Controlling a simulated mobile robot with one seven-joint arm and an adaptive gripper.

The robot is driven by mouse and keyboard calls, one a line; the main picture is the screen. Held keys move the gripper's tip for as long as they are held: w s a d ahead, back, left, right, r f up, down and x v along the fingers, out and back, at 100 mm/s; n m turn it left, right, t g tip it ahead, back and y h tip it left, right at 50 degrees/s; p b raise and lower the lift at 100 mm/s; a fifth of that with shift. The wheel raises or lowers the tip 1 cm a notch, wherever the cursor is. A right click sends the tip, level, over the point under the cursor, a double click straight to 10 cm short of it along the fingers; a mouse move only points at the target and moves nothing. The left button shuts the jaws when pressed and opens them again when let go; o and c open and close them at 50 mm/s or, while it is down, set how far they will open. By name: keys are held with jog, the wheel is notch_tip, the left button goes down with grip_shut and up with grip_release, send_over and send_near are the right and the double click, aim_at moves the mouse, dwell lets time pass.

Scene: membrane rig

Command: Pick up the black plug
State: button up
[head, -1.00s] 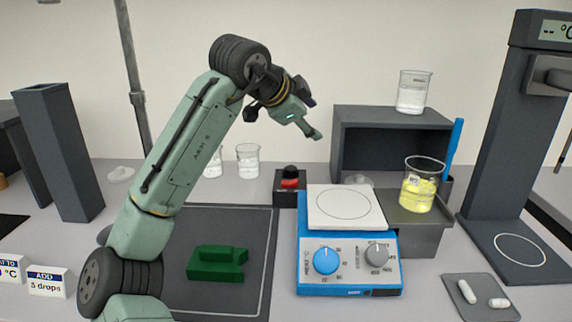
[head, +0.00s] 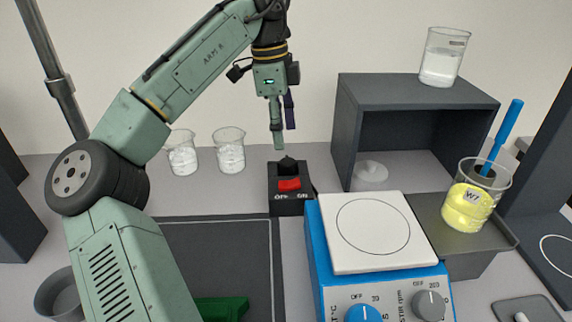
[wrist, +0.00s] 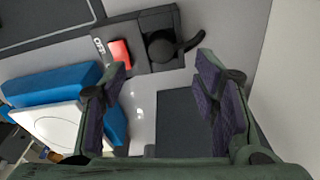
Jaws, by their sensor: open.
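The black plug (head: 287,165) sits on the back of a black switch box (head: 287,204) that has a red rocker marked OFF and ON. In the wrist view the plug (wrist: 162,47) shows as a round black cap with a short curved tail, beside the red rocker. My gripper (head: 283,122) points down above the plug, apart from it and empty. In the wrist view my gripper (wrist: 162,96) has its two purple-padded fingers wide apart. The plug lies beyond the fingertips, toward the top of that view. Its lower part is hidden.
A blue hotplate (head: 325,262) with a white top stands right of the switch box. A dark open shelf (head: 350,130) stands behind it, with a beaker (head: 443,58) on top. Two beakers (head: 229,150) (head: 182,153) stand at the left. A beaker of yellow contents (head: 468,200) stands at the right.

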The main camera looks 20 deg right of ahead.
aim_at(287, 161)
jog(key=f, duration=0.2)
jog(key=f+p, duration=0.1)
jog(key=f, duration=0.1)
jog(key=d+f, duration=0.1)
jog(key=f, duration=0.2)
jog(key=shift+s+d+f+p, duration=0.1)
jog(key=shift+s+p, duration=0.05)
jog(key=shift+p, duration=0.2)
jog(key=shift+c, duration=0.4)
jog(key=c, duration=1)
